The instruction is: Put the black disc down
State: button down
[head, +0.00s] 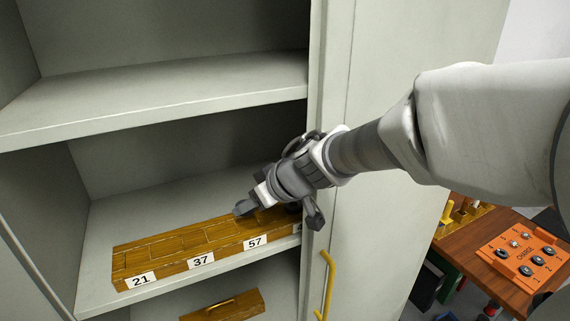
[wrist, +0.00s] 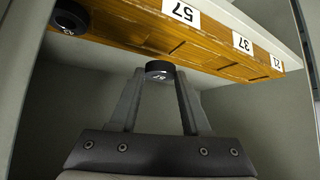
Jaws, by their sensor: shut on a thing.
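My gripper (head: 243,208) is over the wooden rack (head: 178,245) on the cabinet shelf. In the wrist view my gripper (wrist: 160,74) is shut on a black disc (wrist: 160,68) with a pale marking, too small to read surely. The held disc overlaps the edge of the rack (wrist: 205,50) there; I cannot tell whether it touches. The rack has white labels 21 (head: 140,280), 37 (head: 201,261) and 57 (head: 255,242), and a further label cut off at its right. Another black disc (wrist: 69,17) is at the rack's far end. In the head view the held disc is not clear.
The cabinet's upper shelf (head: 160,92) lies above my gripper, and its side wall (head: 345,230) with a yellow handle (head: 327,285) stands close right. A second wooden piece (head: 225,305) lies below. An orange charge box (head: 522,256) sits on a wooden table at right.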

notch_tip(320, 180, down, 3)
jog(key=shift+f+b, duration=0.2)
jog(key=shift+b, duration=0.8)
jog(key=shift+c, duration=1.8)
grip_release()
jog(key=shift+f, duration=0.1)
jog(key=shift+d+r+p, duration=0.15)
jog(key=shift+r+p, duration=0.15)
jog(key=shift+r, duration=0.2)
jog(key=p+v, duration=0.4)
jog(key=v, duration=0.7)
jog(key=shift+s+d, duration=0.2)
jog(key=shift+s, duration=0.05)
